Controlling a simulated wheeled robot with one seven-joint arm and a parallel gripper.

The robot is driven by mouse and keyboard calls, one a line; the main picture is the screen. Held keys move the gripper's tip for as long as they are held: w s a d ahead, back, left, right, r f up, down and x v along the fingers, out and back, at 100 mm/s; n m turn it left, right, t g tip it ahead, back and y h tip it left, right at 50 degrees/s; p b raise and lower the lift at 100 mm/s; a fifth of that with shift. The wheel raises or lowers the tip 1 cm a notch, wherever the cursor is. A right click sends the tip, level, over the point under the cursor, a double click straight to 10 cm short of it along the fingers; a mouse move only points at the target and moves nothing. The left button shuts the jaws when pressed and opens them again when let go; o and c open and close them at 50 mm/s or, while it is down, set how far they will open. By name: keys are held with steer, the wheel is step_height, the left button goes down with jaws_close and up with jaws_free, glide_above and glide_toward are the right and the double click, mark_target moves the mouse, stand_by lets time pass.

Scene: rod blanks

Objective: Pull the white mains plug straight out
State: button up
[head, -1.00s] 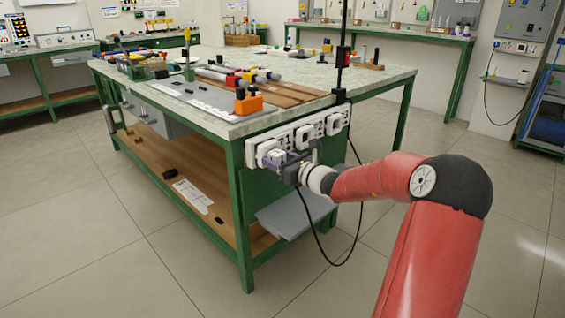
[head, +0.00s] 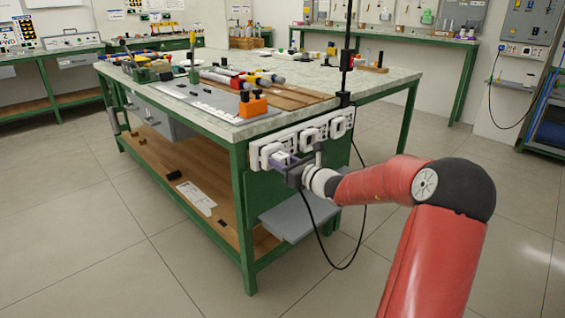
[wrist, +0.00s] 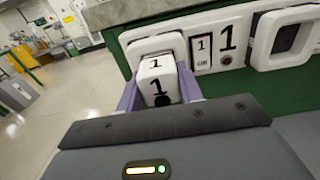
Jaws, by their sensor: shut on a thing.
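The white mains plug (wrist: 158,82), marked 1, sits between the purple fingers of my gripper (wrist: 160,98) in the wrist view. The fingers are shut on its two sides. The plug is in front of the white socket (wrist: 145,46) marked 1, beside its switch (wrist: 202,48). Its pins are hidden, so I cannot tell how far it sits in the socket. In the head view my gripper (head: 283,162) is at the left end of the white socket strip (head: 300,139) on the bench's end.
A black cable (head: 316,232) hangs in a loop below. A grey shelf (head: 290,222) juts out under the strip. The bench top (head: 300,68) holds tools and parts. The floor in front is clear.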

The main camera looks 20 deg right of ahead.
steer(key=shift+c, duration=0.5)
steer(key=shift+s, duration=0.1)
steer(key=shift+s+d, duration=0.1)
steer(key=shift+s, duration=0.1)
steer(key=shift+s+d, duration=0.1)
steer(key=shift+s, duration=0.2)
steer(key=shift+p+v, duration=0.45)
steer(key=shift+v, duration=1.5)
steer(key=shift+p+v, duration=0.75)
steer(key=shift+v, duration=2.2)
